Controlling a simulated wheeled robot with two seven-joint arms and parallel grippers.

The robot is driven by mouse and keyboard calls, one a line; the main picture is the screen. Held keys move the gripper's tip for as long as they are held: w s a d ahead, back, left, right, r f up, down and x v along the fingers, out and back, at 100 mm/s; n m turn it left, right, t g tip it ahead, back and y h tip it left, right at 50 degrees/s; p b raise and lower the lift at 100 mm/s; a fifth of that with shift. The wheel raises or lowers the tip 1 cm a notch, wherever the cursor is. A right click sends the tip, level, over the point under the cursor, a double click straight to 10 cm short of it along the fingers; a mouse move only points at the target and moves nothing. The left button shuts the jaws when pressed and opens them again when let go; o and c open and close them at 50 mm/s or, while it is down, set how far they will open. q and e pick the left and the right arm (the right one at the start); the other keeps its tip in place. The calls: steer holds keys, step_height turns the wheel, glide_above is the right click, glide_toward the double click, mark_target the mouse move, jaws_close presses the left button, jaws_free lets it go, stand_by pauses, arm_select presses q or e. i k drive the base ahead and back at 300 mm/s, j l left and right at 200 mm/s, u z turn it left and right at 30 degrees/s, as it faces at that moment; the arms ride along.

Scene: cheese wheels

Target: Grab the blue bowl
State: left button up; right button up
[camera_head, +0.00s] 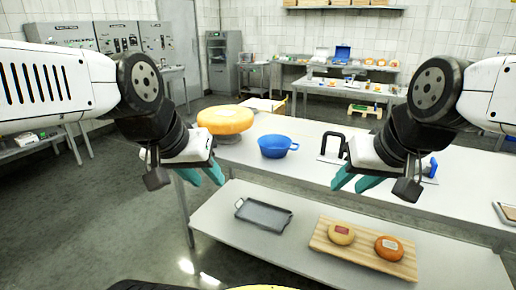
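The blue bowl (274,147) stands upright on the white table top, with a small handle on its right side. My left gripper (203,177) is to the left of the bowl and nearer to me, apart from it, its teal fingers spread with nothing between them. My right gripper (353,182) is to the right of the bowl and nearer to me, also apart from it, its teal fingers spread and empty.
A large orange cheese wheel (225,119) stands left of the bowl. A black-handled item (332,147) lies to its right. The lower shelf holds a grey tray (264,214) and a wooden board (330,250) with two small cheeses. Table top around the bowl is mostly clear.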

mark_target(273, 146)
steer(key=i+j+u, duration=0.2)
steer(key=i, duration=0.35)
steer(key=i+u, duration=0.2)
steer(key=i, duration=0.4)
